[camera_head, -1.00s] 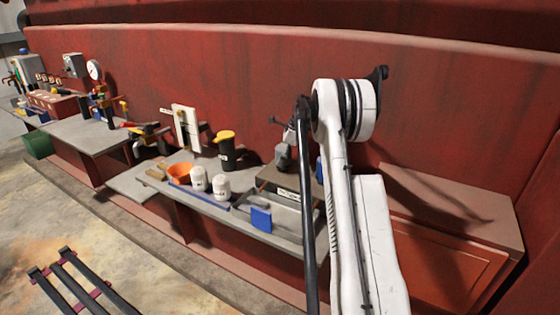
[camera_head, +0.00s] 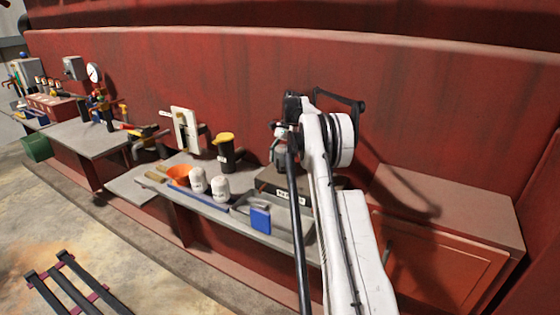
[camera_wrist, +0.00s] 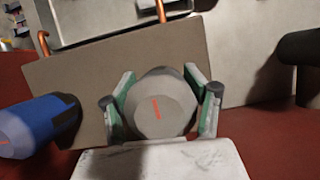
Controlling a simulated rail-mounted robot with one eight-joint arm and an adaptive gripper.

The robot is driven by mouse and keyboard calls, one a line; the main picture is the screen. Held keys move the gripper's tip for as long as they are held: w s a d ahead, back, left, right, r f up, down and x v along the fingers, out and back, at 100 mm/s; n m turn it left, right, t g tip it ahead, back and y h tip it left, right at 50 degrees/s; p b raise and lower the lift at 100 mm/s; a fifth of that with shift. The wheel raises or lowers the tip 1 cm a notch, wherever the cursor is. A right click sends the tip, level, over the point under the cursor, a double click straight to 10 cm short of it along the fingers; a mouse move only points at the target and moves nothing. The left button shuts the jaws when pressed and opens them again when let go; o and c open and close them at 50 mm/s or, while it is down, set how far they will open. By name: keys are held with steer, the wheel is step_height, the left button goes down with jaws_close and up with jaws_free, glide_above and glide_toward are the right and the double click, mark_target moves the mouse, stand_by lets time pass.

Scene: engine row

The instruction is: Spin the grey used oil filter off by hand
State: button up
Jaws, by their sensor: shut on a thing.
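The grey used oil filter (camera_wrist: 160,106) sits between the fingers of my gripper (camera_wrist: 162,97) in the wrist view, its round end facing the camera with a short orange-red mark. The green-lined pads press on it from both sides, so the gripper is shut on it. Behind it is a flat brown-grey plate (camera_wrist: 85,62) with copper pipes. In the head view my gripper (camera_head: 281,152) is above the housing block (camera_head: 283,183) at the right of the bench; the filter cannot be made out clearly there.
A blue cylinder (camera_wrist: 35,125) lies close to the left finger. A dark cylinder (camera_wrist: 300,48) is at the right.

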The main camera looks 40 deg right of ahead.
steer(key=shift+s+d, duration=0.1)
steer(key=shift+s, duration=0.1)
steer(key=o, duration=1.6)
steer(key=shift+r, duration=0.1)
